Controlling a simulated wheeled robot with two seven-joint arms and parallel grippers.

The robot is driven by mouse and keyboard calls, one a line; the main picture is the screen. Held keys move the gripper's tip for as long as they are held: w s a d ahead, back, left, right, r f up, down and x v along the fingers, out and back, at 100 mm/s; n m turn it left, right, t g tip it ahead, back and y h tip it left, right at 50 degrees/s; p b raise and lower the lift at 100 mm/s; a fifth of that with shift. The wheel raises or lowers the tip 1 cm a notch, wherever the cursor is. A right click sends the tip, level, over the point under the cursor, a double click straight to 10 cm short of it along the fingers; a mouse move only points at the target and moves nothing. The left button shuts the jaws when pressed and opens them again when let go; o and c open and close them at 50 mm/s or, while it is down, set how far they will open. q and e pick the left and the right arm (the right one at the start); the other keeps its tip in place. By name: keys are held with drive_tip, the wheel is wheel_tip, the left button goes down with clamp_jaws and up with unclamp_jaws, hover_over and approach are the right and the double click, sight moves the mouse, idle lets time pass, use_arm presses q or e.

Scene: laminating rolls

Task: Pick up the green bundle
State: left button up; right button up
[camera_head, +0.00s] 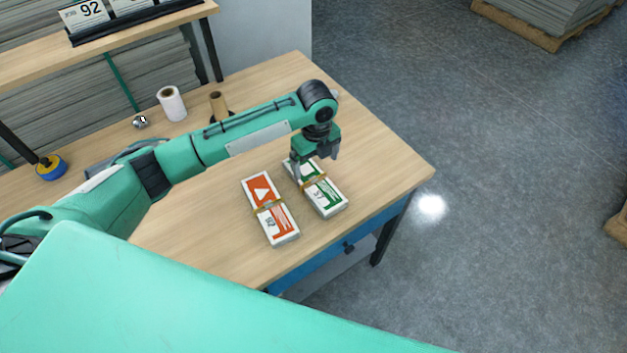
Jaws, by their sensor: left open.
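The green bundle (327,197) is a stack of white and green cards with a tan band around it. It lies on the wooden table near the right front edge. An orange and white bundle (270,209) with a similar band lies just to its left, a small gap apart. My left gripper (316,172) is open above the far end of the green bundle and hides part of it. Its fingers are on either side of the bundle's far end; I cannot tell whether they touch it. My right gripper is not in view.
The table (385,165) has free room to the right of the bundles. A white roll (172,103), a brown roll (218,105) and a yellow and blue tape (51,167) stand farther back and left. A shelf with number cards (84,15) is at the back left.

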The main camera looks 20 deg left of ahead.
sight(313, 180)
use_arm(q)
drive_tip(key=shift+f, duration=0.7)
drive_tip(key=f, duration=0.1)
drive_tip(key=f+p, duration=0.1)
drive_tip(key=f, duration=0.2)
drive_tip(key=shift+s+a+f+p, duration=0.15)
drive_tip(key=shift+s+a+p, duration=0.1)
drive_tip(key=shift+s+p, duration=0.1)
drive_tip(key=shift+f, duration=0.45)
drive_tip(key=shift+w, duration=0.1)
drive_tip(key=c, duration=1.3)
drive_tip(key=shift+r, duration=0.1)
